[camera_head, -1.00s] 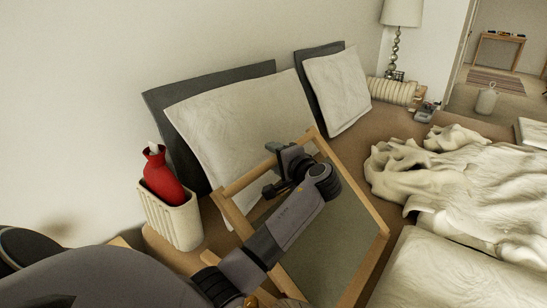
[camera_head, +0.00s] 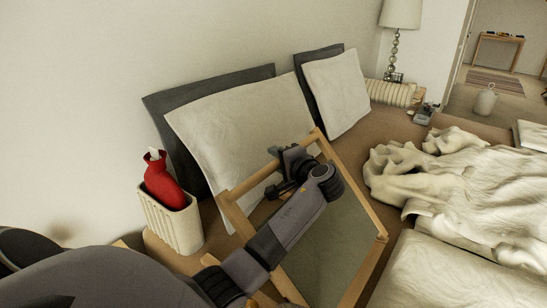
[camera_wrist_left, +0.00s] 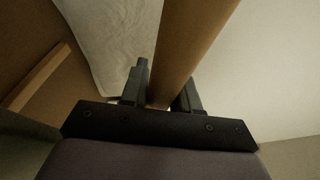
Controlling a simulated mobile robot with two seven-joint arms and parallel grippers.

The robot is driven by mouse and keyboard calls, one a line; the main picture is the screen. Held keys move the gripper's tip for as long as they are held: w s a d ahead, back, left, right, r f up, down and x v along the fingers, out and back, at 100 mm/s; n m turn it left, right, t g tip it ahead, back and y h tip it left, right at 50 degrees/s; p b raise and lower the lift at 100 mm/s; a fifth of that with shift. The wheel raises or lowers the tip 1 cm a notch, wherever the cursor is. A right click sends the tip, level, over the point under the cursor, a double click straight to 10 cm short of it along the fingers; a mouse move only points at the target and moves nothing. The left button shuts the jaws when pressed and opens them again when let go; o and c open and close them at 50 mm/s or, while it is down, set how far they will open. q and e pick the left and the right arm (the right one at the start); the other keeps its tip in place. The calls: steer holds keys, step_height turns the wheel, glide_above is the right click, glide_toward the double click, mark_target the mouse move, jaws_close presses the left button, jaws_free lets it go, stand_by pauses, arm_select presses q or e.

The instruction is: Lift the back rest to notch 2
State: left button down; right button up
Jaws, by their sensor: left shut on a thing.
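The back rest (camera_head: 331,240) is a light wooden frame with a grey-green panel, tilted up on the bed. Its top bar (camera_head: 246,182) runs from the lower left to the upper right in the head view. My left gripper (camera_head: 285,172) is at the middle of this bar, partly hidden by its own wrist. In the left wrist view, the fingers of my left gripper (camera_wrist_left: 166,88) lie on both sides of the wooden bar (camera_wrist_left: 192,42) and are shut on it. The support and its notches cannot be made out. My right gripper is not in view.
White pillows (camera_head: 240,125) and (camera_head: 337,90) lean on grey cushions behind the frame. A cream basket (camera_head: 172,224) with a red bottle (camera_head: 161,184) stands left. A rumpled blanket (camera_head: 465,190) lies right. A lamp (camera_head: 400,15) stands at the back.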

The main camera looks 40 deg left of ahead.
arm_select(q)
steer(key=shift+w+d+r+p, duration=0.1)
steer(key=shift+d+r+p, duration=0.2)
steer(key=shift+d+r, duration=0.4)
steer(key=shift+a+r, duration=0.1)
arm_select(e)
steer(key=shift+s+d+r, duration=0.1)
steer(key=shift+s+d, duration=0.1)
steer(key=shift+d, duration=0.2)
arm_select(q)
steer(key=c, duration=0.9)
jaws_free()
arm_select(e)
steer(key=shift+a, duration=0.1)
arm_select(q)
steer(key=shift+d, duration=0.5)
steer(key=v, duration=0.6)
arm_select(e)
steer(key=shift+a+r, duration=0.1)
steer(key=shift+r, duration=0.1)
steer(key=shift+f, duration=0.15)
